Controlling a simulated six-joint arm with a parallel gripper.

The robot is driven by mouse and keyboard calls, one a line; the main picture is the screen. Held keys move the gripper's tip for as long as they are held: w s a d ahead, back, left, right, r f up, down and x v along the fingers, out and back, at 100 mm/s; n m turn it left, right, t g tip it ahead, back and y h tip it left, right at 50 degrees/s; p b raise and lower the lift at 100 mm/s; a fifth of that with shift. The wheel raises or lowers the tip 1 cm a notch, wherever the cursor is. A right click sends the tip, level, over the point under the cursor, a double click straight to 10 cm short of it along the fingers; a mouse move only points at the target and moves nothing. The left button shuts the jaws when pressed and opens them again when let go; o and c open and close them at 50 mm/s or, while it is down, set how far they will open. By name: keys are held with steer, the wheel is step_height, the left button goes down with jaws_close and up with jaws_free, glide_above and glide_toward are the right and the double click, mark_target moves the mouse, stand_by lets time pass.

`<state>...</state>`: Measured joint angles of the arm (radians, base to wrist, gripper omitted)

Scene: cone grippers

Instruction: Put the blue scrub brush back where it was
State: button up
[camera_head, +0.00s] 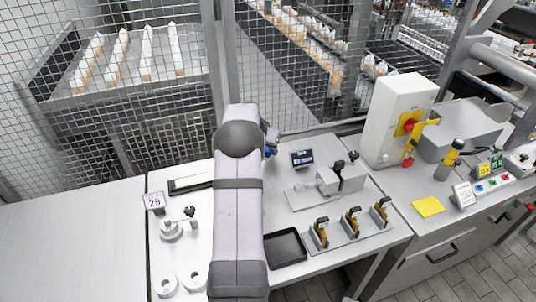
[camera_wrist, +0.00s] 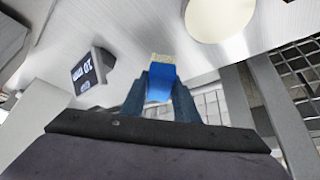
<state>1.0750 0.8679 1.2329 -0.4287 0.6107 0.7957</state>
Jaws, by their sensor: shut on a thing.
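The blue scrub brush (camera_wrist: 160,82) is between my gripper's fingers (camera_wrist: 161,93) in the wrist view. Its blue body faces the camera and a pale, bristle-like end shows beyond it. My gripper is shut on it. In the head view my arm hides most of the gripper, and only a bit of blue, the brush (camera_head: 270,152), shows at the right side of the arm's end. The brush is above the far part of the white worktop (camera_head: 300,225); I cannot tell its exact height.
A small dark display (camera_head: 302,158) stands right of the brush, near a grey fixture (camera_head: 342,178). A black tray (camera_head: 286,248) and several brown-and-black pieces (camera_head: 352,220) lie nearer. A wire mesh fence (camera_head: 130,110) runs behind. The left table (camera_head: 70,240) is bare.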

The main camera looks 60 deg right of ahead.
mark_target(268, 154)
steer(key=shift+f+p, duration=0.3)
steer(key=shift+f, duration=1.2)
steer(key=shift+f, duration=0.2)
steer(key=o, duration=1)
steer(key=shift+r, duration=0.15)
steer(key=shift+r, duration=0.15)
steer(key=b+v, duration=0.2)
steer(key=v, duration=1)
steer(key=shift+b, duration=0.4)
